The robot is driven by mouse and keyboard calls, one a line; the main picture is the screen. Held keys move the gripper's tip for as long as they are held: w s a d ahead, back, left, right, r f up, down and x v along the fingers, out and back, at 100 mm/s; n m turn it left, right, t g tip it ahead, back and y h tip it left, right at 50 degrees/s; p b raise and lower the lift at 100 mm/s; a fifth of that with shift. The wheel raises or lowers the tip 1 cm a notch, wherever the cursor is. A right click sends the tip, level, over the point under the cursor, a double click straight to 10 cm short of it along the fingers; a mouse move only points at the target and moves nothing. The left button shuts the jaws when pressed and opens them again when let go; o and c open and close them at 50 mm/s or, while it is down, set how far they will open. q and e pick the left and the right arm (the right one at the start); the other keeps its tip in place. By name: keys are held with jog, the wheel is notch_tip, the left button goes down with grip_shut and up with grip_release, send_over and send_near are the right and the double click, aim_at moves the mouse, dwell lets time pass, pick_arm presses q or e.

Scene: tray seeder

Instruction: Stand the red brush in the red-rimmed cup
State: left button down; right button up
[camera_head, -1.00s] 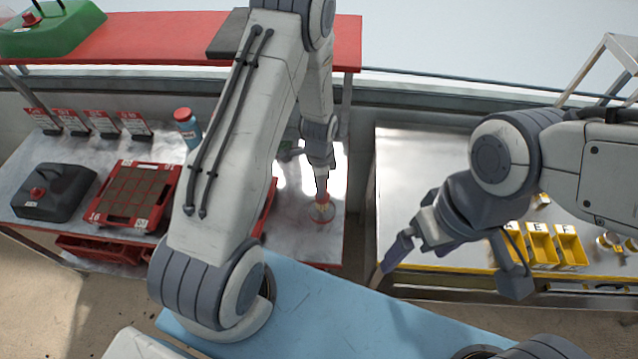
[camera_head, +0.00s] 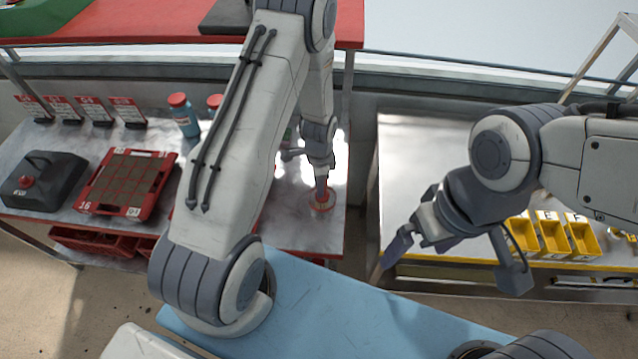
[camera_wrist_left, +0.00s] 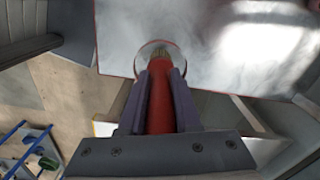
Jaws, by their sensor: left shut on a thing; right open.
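My left gripper (camera_head: 321,172) is shut on the red brush (camera_head: 322,186), which points down at the red-rimmed cup (camera_head: 322,207) on the left metal bench. In the left wrist view the fingers (camera_wrist_left: 160,82) clamp the red handle (camera_wrist_left: 160,112) from both sides. The pale bristle end lies within the outline of the clear cup (camera_wrist_left: 147,48). In the head view the brush's lower end overlaps the cup; I cannot tell how deep it sits. My right gripper (camera_head: 450,275) is open and empty, in front of the right bench.
A red tray (camera_head: 127,184), a black box (camera_head: 42,182) and a red-capped bottle (camera_head: 184,118) stand on the left bench (camera_head: 285,232). Yellow bins (camera_head: 553,236) stand on the right bench. A red shelf (camera_head: 150,27) overhangs at the back.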

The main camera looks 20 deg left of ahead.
pick_arm(q)
jog(key=c, duration=0.5)
grip_release()
jog(key=shift+r, duration=0.15)
notch_tip(320, 180, up, 9)
jog(key=shift+f+b, duration=0.1)
jog(key=shift+b, duration=1.05)
jog(key=shift+r, duration=0.7)
jog(key=shift+d, duration=0.1)
